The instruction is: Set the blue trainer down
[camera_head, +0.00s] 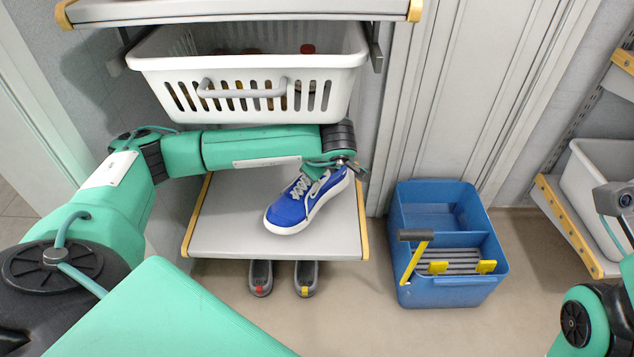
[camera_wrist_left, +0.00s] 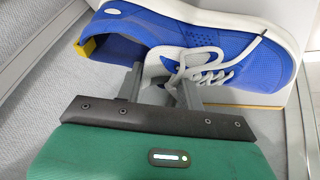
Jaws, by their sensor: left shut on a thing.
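The blue trainer (camera_head: 293,208), with a white sole and pale laces, is over the grey lower shelf (camera_head: 225,235) in the head view, its toe pointing down-left. My left gripper (camera_head: 322,172) is shut on its upper edge near the laces. In the left wrist view, the fingers of the left gripper (camera_wrist_left: 160,88) pinch the side of the trainer (camera_wrist_left: 215,40) by the opening and laces. I cannot tell whether the sole touches the shelf. My right arm shows at the right edge of the head view, but its fingers are not visible.
A white slotted basket (camera_head: 250,70) sits above my left forearm. Dark shoes (camera_head: 304,278) stand on the floor below the shelf front. A blue bucket (camera_head: 450,290) with a yellow and grey insert stands to the right. The shelf left of the trainer is clear.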

